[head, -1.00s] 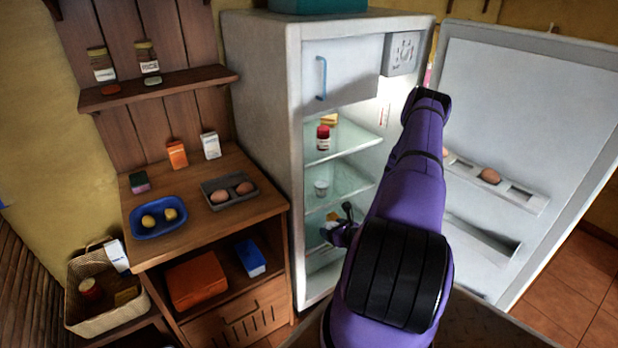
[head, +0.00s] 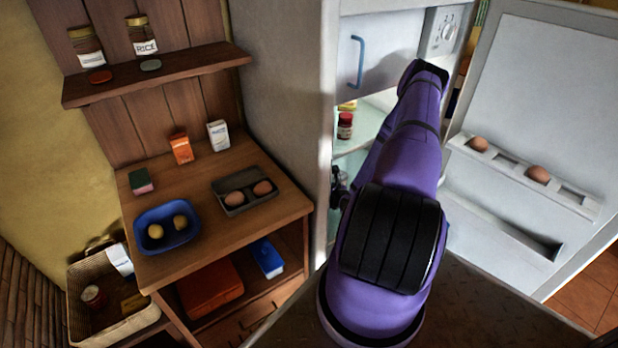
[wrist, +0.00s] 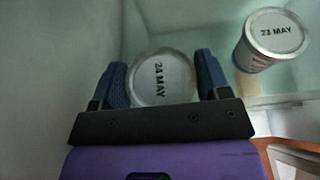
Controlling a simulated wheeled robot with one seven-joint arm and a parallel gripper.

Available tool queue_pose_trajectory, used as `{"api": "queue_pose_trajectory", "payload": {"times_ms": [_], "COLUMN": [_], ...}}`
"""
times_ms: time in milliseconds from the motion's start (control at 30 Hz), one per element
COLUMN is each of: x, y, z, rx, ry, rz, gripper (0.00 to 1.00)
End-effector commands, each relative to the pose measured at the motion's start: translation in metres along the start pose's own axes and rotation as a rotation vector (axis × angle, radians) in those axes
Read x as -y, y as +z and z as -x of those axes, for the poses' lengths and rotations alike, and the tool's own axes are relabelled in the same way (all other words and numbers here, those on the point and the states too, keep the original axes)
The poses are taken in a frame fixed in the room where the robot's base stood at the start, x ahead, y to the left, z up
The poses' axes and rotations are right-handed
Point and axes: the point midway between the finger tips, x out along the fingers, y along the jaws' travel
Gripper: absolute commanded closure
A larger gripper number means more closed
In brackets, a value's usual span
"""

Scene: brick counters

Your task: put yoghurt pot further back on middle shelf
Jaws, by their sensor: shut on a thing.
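A yoghurt pot (wrist: 161,77) with a "24 MAY" lid sits between the blue finger pads of my gripper (wrist: 163,84) in the wrist view; my gripper is shut on it. A second pot (wrist: 268,40), marked "23 MAY", stands apart to the right, on or above a pale glass shelf (wrist: 275,100). In the head view my gripper (head: 337,190) is inside the open fridge, mostly hidden behind my purple arm and the fridge's side edge. Neither pot can be made out in the head view.
A red-lidded jar (head: 345,126) stands on the upper fridge shelf. The fridge side wall (head: 285,90) is close on the left, and the open door (head: 545,90) with eggs (head: 538,174) is on the right. Below the wrist view's shelf, an orange-brown thing shows.

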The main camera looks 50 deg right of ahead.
Motion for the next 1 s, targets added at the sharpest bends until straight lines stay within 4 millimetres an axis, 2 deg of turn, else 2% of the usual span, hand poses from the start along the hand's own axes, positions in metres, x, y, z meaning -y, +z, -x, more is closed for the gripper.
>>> {"api": "queue_pose_trajectory", "payload": {"times_ms": [33, 200, 467, 733, 833, 1000], "x": [0.000, 0.000, 0.000, 0.000, 0.000, 0.000], "y": [0.005, 0.018, 0.025, 0.042, 0.030, 0.028], "z": [-0.012, -0.042, -0.062, -0.102, -0.104, -0.106], "rx": [0.002, 0.001, 0.000, 0.001, -0.002, 0.000], "ry": [0.000, 0.000, 0.000, 0.000, -0.001, 0.000], "rz": [0.001, 0.000, 0.000, -0.001, -0.004, 0.000], "gripper": [0.61, 0.61, 0.61, 0.61, 0.61, 0.61]}}
